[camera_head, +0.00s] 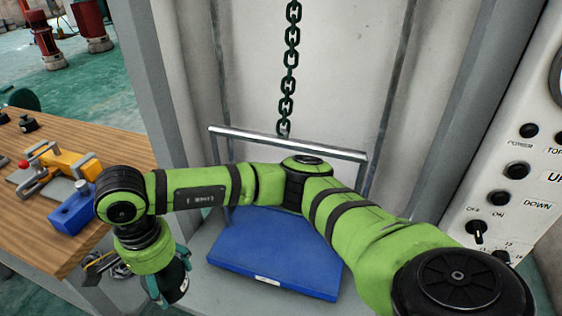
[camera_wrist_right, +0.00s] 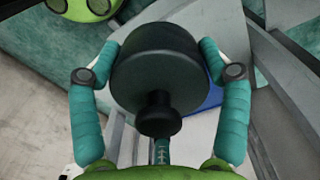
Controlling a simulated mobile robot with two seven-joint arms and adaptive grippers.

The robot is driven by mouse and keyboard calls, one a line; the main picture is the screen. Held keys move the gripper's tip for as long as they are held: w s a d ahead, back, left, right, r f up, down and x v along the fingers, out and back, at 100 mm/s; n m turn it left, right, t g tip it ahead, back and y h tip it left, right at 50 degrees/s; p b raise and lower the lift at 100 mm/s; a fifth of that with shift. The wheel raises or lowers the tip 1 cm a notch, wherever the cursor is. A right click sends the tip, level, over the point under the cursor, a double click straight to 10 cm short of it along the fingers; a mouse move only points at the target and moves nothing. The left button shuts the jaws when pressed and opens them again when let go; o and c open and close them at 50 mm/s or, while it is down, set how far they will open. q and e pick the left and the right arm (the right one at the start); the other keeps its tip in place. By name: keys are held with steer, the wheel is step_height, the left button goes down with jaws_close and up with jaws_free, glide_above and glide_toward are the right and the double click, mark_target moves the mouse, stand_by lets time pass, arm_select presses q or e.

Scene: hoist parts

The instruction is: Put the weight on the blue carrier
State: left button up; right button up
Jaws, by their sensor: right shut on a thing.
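The blue carrier (camera_head: 270,255) is a flat blue platform under a metal frame, with a chain (camera_head: 290,70) above it. My right arm crosses in front of its far part. My right gripper (camera_head: 168,283) is left of the carrier, low in the head view. In the right wrist view its teal fingers are closed around the weight (camera_wrist_right: 155,70), a dark cylinder with a smaller knob. A piece of blue, likely the carrier (camera_wrist_right: 213,97), shows behind the weight there. The weight is mostly hidden in the head view. My left gripper is not in view.
A wooden table (camera_head: 60,225) at left holds a yellow and grey tool (camera_head: 70,163) and a blue block (camera_head: 75,208). A control panel (camera_head: 510,165) with black knobs stands at right. Grey posts flank the carrier bay. The carrier's visible top is clear.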

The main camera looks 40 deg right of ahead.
steer(key=m, duration=0.2)
steer(key=w+d+m, duration=0.1)
steer(key=m, duration=0.1)
steer(key=w+m+p, duration=0.1)
steer(key=m, duration=0.1)
steer(key=shift+d+f+m, duration=0.1)
steer(key=shift+d+m, duration=0.25)
steer(key=shift+m, duration=0.05)
steer(key=w+d+m, duration=0.1)
steer(key=d+m, duration=0.1)
steer(key=m, duration=0.3)
steer(key=m+p, duration=0.8)
steer(key=m, duration=2)
glide_above(287, 252)
steer(key=a, duration=0.1)
step_height(287, 252, down, 15)
steer(key=shift+w+r, duration=0.1)
steer(key=shift+r, duration=0.1)
steer(key=shift+d+f, duration=0.35)
steer(key=shift+d, duration=0.15)
steer(key=shift+f+p, duration=0.3)
steer(key=shift+f, duration=1.75)
steer(key=shift+s, duration=0.2)
